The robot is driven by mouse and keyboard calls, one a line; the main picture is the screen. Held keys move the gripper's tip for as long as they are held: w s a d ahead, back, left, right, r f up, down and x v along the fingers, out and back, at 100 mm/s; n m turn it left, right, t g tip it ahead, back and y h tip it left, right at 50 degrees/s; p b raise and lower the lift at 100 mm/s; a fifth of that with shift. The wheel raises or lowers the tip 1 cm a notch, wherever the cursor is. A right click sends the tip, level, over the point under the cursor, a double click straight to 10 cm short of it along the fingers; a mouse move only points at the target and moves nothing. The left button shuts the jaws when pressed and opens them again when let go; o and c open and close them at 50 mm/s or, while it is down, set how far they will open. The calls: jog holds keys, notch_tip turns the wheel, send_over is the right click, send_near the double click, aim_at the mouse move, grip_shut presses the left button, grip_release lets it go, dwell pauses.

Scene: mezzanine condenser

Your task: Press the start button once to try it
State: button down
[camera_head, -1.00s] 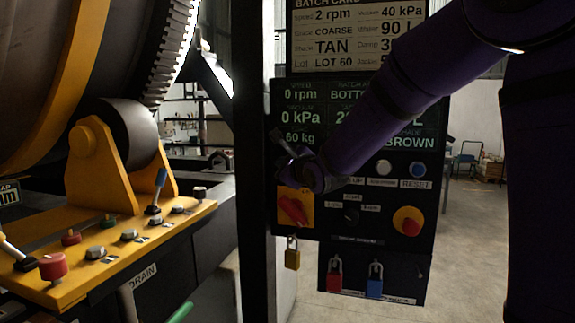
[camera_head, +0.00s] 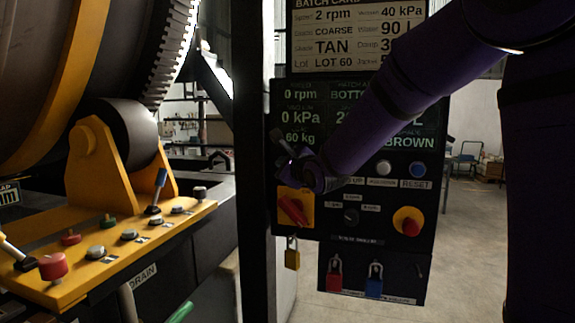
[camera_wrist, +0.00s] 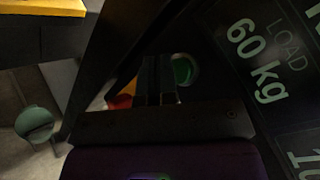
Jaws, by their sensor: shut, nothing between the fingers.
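The dark control panel (camera_head: 330,228) stands upright in the middle of the head view. My gripper (camera_head: 284,150) is in front of its left side, just below the "60 kg" readout. In the wrist view my gripper's fingers (camera_wrist: 158,78) are shut and empty, pointing toward the panel. A round green button (camera_wrist: 184,70) shows just right of the fingertips and is partly hidden; I take it for the start button. I cannot tell whether the fingers touch it. In the head view my gripper and wrist hide that spot.
The panel also carries a red rotary switch (camera_head: 293,209), a red emergency knob (camera_head: 407,222), a white button (camera_head: 384,167), a blue button (camera_head: 417,169) and padlocks below. A black post (camera_head: 252,160) stands close left. A yellow control ledge (camera_head: 110,255) with levers is further left.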

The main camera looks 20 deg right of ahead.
jog(key=shift+w+d, duration=0.2)
jog(key=shift+w, duration=0.1)
jog(key=shift+w+d, duration=0.25)
jog(key=shift+w, duration=0.1)
dwell(0.8)
jog(key=shift+s+a, duration=0.1)
jog(key=shift+s, duration=0.05)
dwell(0.3)
jog(key=shift+s+a, duration=0.4)
jog(key=shift+s, duration=0.2)
jog(key=shift+s+a, duration=0.75)
jog(key=shift+s, duration=0.25)
jog(key=shift+s+a, duration=0.7)
jog(key=shift+s, duration=0.3)
